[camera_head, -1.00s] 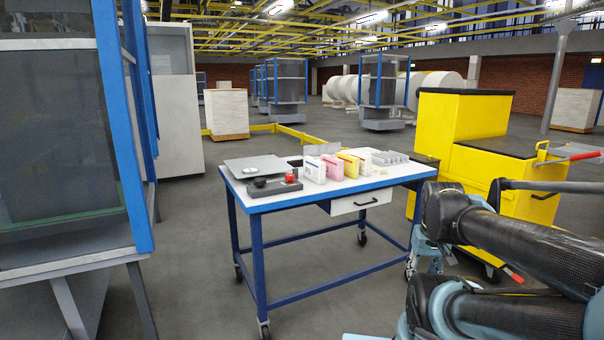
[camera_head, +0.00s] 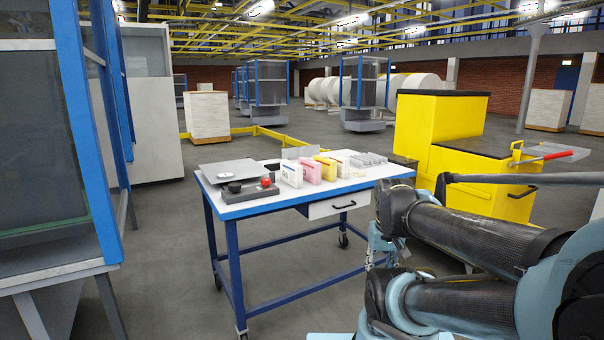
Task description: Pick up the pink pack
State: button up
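The pink pack (camera_head: 309,172) stands upright on the white-topped table with blue legs (camera_head: 250,209). It is in a row of packs, between a white pack (camera_head: 291,175) on its left and a yellow pack (camera_head: 327,168) on its right. Another white pack (camera_head: 341,164) stands beyond the yellow one. My arm, black with light blue joints, fills the lower right and is apart from the packs. I cannot make out the gripper's fingers in this view.
A yellow cart (camera_head: 480,165) stands behind my arm. A blue-framed stacker (camera_head: 75,130) is at left; floor between is clear.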

aim_at(311, 169)
jog(key=i, duration=0.85)
jog(key=z, duration=0.1)
